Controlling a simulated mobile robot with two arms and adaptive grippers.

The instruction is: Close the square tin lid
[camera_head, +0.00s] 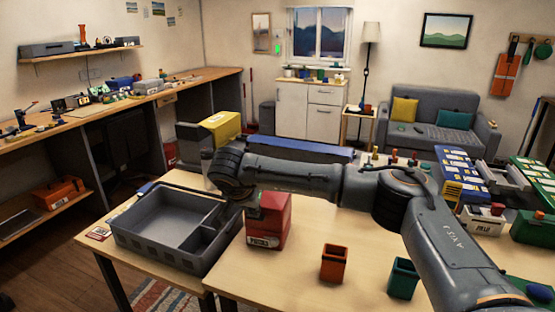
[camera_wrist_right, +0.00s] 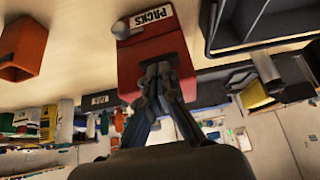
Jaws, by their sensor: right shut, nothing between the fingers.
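The square tin is a red box (camera_head: 268,238) with a white PACKS label, standing on the wooden table just right of the grey tray. In the wrist view it hangs upside down at the top middle (camera_wrist_right: 135,60), label up. My right arm comes in from the right and bends down at the tin. My right gripper (camera_wrist_right: 158,75) is shut and empty, its fingertips in front of the tin's red side. I cannot tell whether they touch it. The wrist and fingers cover part of the tin's top in the head view, so the lid's position is unclear. My left gripper is not in view.
A grey divided tray (camera_head: 150,240) stands close left of the tin. An orange cup (camera_head: 334,264) and a green cup (camera_head: 403,278) stand to the right. A yellow box (camera_head: 222,126) is behind the tray. Blue and green boxes (camera_head: 460,170) crowd the far right. Bare table lies in front.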

